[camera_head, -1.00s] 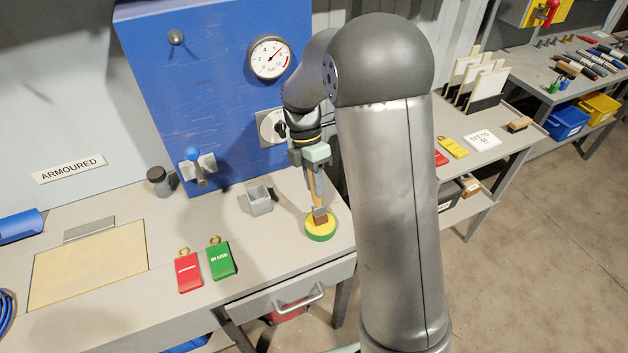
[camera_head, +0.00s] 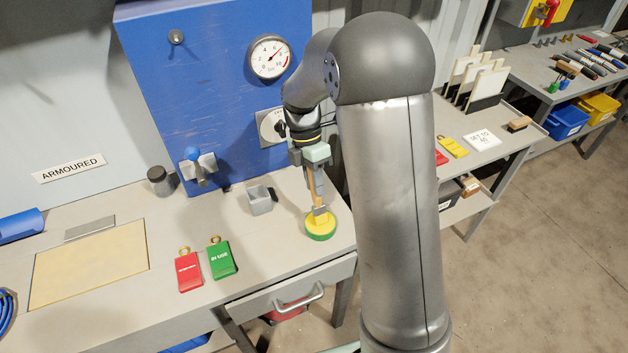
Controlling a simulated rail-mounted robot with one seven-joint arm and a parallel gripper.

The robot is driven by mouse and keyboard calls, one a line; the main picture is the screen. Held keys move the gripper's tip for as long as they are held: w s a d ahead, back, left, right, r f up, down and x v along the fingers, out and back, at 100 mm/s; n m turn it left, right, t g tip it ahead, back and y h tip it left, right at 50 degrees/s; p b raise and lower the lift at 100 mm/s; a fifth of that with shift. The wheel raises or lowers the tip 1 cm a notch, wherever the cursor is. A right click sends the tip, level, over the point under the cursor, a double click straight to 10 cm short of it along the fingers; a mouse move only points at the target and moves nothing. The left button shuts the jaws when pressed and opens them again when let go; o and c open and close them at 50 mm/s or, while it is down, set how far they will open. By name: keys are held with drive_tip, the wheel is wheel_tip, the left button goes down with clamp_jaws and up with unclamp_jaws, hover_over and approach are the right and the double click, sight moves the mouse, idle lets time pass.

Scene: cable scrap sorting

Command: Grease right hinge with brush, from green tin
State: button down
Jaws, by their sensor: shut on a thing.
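My gripper (camera_head: 312,160) points down at the right end of the bench and is shut on the brush (camera_head: 315,190), held upright by its wooden handle. The green tin (camera_head: 320,236), round with yellow grease on top, stands on the bench near its right front corner. The brush's lower end is at the tin, and its bristles look sunk in or coated by the yellow grease; I cannot tell which. I cannot make out the right hinge in this view.
A small grey open box (camera_head: 260,204) stands left of the tin. A red tag (camera_head: 189,272) and a green tag (camera_head: 222,260) lie on the bench (camera_head: 180,222). Behind stands a blue panel (camera_head: 200,90) with a gauge and a blue-handled lever (camera_head: 198,165).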

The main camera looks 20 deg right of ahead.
drive_tip(key=shift+f, duration=0.1)
drive_tip(key=shift+r+p, duration=2.85)
drive_tip(key=shift+r, duration=0.75)
drive_tip(key=shift+w+a+f+m, duration=0.1)
drive_tip(key=shift+f+m, duration=0.4)
drive_tip(key=shift+m, duration=0.3)
drive_tip(key=f+m+y, duration=0.1)
drive_tip(key=m, duration=0.1)
drive_tip(key=w+f+m+y, duration=0.1)
drive_tip(key=m, duration=0.2)
drive_tip(key=f+m+t+y, duration=0.1)
drive_tip(key=m, duration=0.2)
drive_tip(key=shift+w+a+f, duration=0.2)
drive_tip(key=shift+w+a, duration=0.1)
drive_tip(key=shift+w, duration=0.1)
drive_tip(key=w+f+m+t, duration=0.1)
drive_tip(key=m, duration=0.3)
drive_tip(key=w+d+f+m+t+y, duration=0.1)
drive_tip(key=m, duration=0.3)
drive_tip(key=w+f+m+t, duration=0.1)
drive_tip(key=m, duration=0.3)
drive_tip(key=shift+w+d+f+t+y, duration=0.1)
drive_tip(key=shift+w+d+t+y, duration=0.05)
drive_tip(key=shift+d+t+y, duration=0.2)
